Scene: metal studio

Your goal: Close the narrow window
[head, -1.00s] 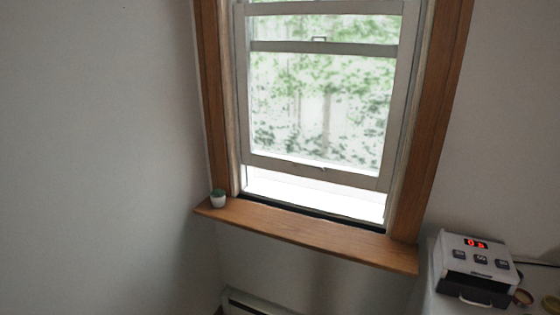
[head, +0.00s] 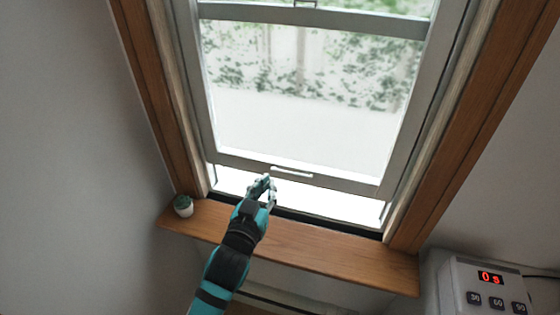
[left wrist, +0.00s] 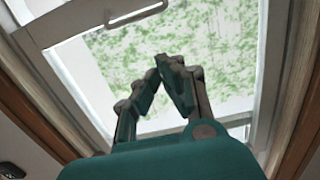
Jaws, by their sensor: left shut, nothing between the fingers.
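The window's pale grey lower sash (head: 345,185) is raised a little, with a bright open gap between its bottom rail and the sill. A pale handle (head: 292,172) sits on that rail; in the left wrist view the handle (left wrist: 137,14) is at the top. My left gripper (head: 266,180) is shut and empty, in front of the gap, just below and left of the handle. In the left wrist view its fingertips (left wrist: 163,68) meet, apart from the handle. My right gripper is not in view.
A wooden sill (head: 305,246) juts out below the window, with a small potted plant (head: 183,206) at its left end. A white device with a red display (head: 485,285) stands at the lower right. A heater (head: 290,303) runs low along the wall.

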